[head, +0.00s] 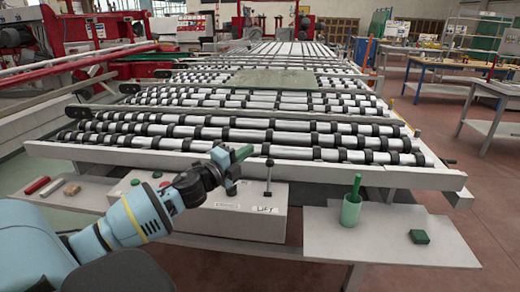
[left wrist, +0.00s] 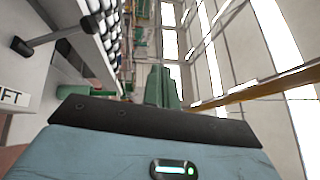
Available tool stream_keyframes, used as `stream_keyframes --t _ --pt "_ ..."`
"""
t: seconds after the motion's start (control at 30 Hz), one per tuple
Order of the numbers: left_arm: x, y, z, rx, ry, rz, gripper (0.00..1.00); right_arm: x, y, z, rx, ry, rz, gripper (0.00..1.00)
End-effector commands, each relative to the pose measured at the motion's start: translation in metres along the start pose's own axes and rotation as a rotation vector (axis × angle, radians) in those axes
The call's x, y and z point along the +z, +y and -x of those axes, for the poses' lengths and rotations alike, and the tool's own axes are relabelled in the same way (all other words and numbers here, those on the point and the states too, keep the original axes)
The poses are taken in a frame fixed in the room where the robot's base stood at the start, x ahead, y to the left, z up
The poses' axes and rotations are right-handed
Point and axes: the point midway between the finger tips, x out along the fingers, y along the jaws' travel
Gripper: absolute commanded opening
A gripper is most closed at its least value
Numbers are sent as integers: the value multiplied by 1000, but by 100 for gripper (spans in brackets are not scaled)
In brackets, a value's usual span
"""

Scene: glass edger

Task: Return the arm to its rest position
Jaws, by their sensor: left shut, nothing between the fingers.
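My left arm comes in from the lower left in the head view. Its gripper (head: 240,155) is shut and empty, raised in front of the roller conveyor's (head: 190,145) front edge and left of the black-knobbed lever (head: 268,178). In the left wrist view the closed green fingers (left wrist: 162,88) point away from the camera with nothing between them. The picture there is turned on its side, with the lever (left wrist: 25,46) at upper left. My right gripper is not in view.
A grey box (head: 250,222) marked LIFT sits below the conveyor. A green cup (head: 351,211) with a green stick and a green block (head: 419,237) stand on the right shelf (head: 390,253). Small items lie on the left shelf (head: 90,192). A glass sheet (head: 275,80) lies on the rollers.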

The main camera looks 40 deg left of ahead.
Motion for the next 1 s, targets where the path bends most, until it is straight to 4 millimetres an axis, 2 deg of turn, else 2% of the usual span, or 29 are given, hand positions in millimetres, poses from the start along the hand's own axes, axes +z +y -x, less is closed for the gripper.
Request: stream_keyframes --t 0.27,0.37,0.47,0.57,0.7,0.87,1.0 --pt "-1 3 1 4 0 7 0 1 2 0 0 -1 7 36" --pt "-10 22 7 33 2 53 0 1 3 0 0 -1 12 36" --pt "-29 62 23 94 0 155 0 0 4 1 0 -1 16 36" --pt "-56 112 50 180 -12 297 0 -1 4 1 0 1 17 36" --pt "-99 179 98 308 -48 508 0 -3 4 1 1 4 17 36" --pt "-150 241 165 456 -120 753 0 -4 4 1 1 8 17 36" --pt "-199 282 231 585 -210 968 0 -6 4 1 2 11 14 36"
